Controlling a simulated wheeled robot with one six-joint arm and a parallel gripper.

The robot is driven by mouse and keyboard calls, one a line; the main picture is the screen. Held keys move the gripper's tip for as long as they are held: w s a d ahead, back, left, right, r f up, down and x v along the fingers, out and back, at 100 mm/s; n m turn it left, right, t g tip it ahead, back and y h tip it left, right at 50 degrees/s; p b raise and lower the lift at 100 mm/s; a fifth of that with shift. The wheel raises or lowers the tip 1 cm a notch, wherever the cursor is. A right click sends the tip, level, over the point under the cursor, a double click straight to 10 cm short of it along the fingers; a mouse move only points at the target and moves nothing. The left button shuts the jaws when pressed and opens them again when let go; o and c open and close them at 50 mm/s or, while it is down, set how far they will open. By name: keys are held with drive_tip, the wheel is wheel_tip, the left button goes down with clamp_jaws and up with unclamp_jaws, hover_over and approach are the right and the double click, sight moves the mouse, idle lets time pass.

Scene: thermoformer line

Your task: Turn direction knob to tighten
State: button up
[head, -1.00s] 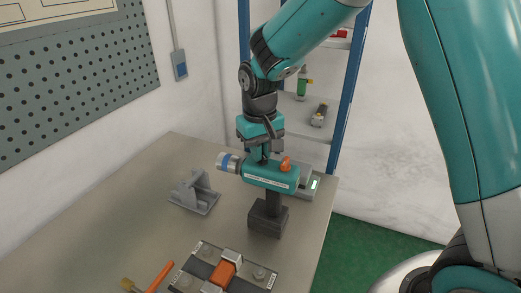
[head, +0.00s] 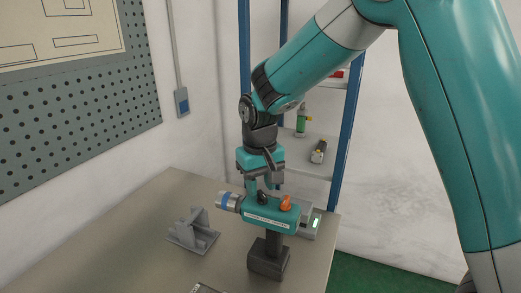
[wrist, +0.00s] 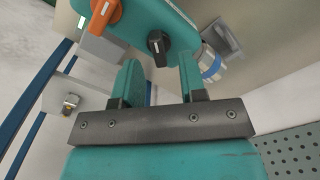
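A teal handheld tool (head: 270,213) stands upright on a dark base (head: 268,262), with a silver and blue nose pointing left. On top it has a black knob (head: 262,197) and an orange knob (head: 286,203). In the wrist view, the black knob (wrist: 158,43) and orange knob (wrist: 105,14) each carry a pale pointer line. My gripper (wrist: 160,78) is open and empty. Its fingers are apart, pointing toward the black knob, which shows in the gap between them. In the head view my gripper (head: 262,185) is just above the black knob. I cannot tell whether the fingers touch the tool.
A grey bracket (head: 194,231) stands on the table (head: 150,235) to the left of the tool. A grey device with a green display (head: 313,224) sits behind the tool at the table's right edge. Blue-framed shelves (head: 345,135) and a pegboard (head: 75,120) stand behind.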

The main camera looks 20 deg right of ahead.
sight(260, 192)
wheel_tip(260, 192, up, 16)
drive_tip(key=b, duration=0.2)
drive_tip(key=shift+f, duration=0.1)
drive_tip(key=s+a+f+n+y, duration=0.1)
drive_tip(key=s+f+n, duration=0.1)
drive_tip(key=s, duration=0.6)
drive_tip(key=s+a+f+n+y+b, duration=0.1)
drive_tip(key=s+a+f+n+y, duration=0.1)
drive_tip(key=s+f, duration=0.3)
drive_tip(key=s+a+f+n+y+b, duration=0.1)
drive_tip(key=s+f, duration=0.2)
drive_tip(key=s, duration=0.9)
drive_tip(key=shift+a+f+n, duration=0.15)
drive_tip(key=shift+f+n, duration=0.1)
drive_tip(key=shift+n, duration=0.15)
